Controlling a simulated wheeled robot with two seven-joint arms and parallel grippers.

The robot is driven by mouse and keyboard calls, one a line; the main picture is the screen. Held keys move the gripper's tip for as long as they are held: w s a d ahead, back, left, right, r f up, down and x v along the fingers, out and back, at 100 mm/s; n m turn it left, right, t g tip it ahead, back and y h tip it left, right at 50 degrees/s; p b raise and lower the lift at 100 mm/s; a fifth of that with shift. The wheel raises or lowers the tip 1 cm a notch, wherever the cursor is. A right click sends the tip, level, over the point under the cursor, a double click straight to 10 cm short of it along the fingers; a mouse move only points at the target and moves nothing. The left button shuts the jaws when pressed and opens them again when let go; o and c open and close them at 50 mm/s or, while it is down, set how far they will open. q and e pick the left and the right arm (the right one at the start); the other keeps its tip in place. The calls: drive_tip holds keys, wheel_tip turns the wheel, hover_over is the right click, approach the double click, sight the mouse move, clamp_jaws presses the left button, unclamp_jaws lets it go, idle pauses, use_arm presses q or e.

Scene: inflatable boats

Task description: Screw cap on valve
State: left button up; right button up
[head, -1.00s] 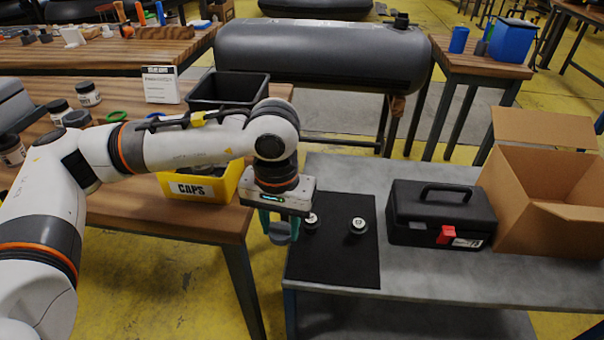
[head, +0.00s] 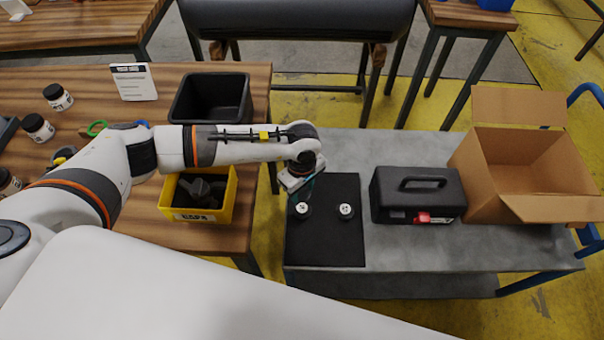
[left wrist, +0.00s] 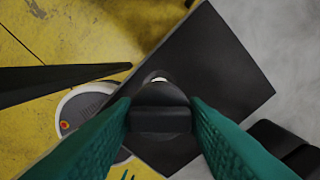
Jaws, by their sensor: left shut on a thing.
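My left gripper (head: 304,190) is above the left part of the black mat (head: 325,245), close to the left valve. In the left wrist view its teal fingers are shut on a dark cap (left wrist: 160,115). The cap hides most of what lies behind it; a small pale spot shows just past its edge. Two dark round valves with white tops stand on the mat: the left valve (head: 302,210) beside the gripper and the right valve (head: 346,211) with nothing on it. The yellow caps bin (head: 198,216) on the wooden table holds several dark caps. My right gripper is out of view.
The mat lies on a grey cart (head: 420,246). A black toolbox (head: 415,194) and an open cardboard box (head: 520,165) stand right of it. An empty black bin (head: 212,98), a sign (head: 133,82) and jars are on the wooden table (head: 100,155). A gap separates table and cart.

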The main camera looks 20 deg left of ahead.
use_arm(q)
drive_tip(key=b, duration=0.3)
hover_over(302, 208)
drive_tip(key=shift+f, duration=2.15)
drive_tip(key=shift+f+b, duration=0.75)
drive_tip(key=shift+f, duration=0.15)
drive_tip(key=shift+f+b, duration=0.55)
drive_tip(key=shift+b, duration=0.55)
